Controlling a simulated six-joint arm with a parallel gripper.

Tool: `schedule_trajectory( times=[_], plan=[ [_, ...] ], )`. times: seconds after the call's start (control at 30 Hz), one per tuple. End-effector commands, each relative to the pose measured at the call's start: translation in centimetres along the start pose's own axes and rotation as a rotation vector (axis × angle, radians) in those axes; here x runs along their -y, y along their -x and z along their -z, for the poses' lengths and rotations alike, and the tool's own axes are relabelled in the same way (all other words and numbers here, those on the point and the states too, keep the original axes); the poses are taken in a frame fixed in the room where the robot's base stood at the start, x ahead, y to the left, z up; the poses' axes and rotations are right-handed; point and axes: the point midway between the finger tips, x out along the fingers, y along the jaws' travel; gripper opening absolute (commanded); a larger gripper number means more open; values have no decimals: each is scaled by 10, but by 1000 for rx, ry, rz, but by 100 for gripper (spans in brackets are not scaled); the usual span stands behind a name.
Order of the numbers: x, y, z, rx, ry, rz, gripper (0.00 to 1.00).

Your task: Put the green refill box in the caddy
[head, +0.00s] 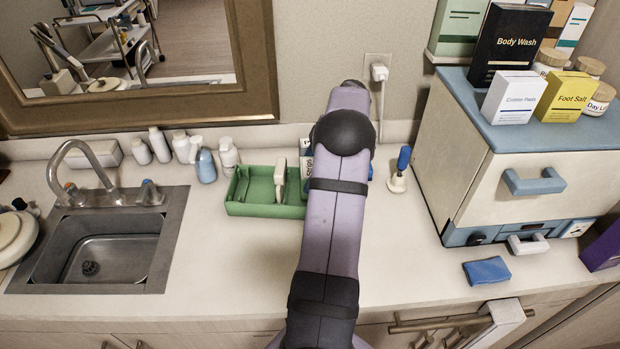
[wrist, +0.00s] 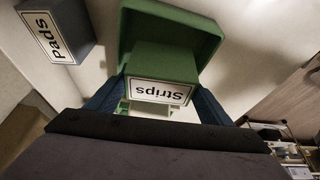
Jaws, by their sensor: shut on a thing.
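The green refill box (wrist: 165,65) has a white label reading "Strips", upside down in the wrist view. My gripper (wrist: 158,98) is shut on it, with a blue finger on each side. Beyond the box in the wrist view is a green open tray that looks like the caddy (wrist: 190,20). In the head view the green caddy (head: 262,208), with a pale upright handle, stands on the counter just left of my arm. I cannot tell whether the box is over or inside the caddy.
A grey-blue "Pads" box (wrist: 58,32) is at the upper left in the wrist view. Several bottles (head: 205,165) stand left of the caddy, near the sink (head: 95,250). A blue-handled tool (head: 402,168) and the warmer cabinet (head: 490,190) are right. The front counter is mostly clear.

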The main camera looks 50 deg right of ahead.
Motion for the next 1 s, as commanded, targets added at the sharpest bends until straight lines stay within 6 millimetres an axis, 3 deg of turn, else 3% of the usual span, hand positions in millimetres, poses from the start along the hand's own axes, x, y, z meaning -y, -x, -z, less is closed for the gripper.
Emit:
schedule_trajectory(
  times=[0.37,0.77,0.8,0.83,1.0],
  plan=[
    [1,-32,-13,-1,-2,2,49],
    [0,-37,-15,0,-1,1,49],
    [1,-38,-16,0,-1,1,76],
    [0,-37,-15,0,-1,1,82],
    [1,-37,-15,0,-1,1,82]
  ],
)
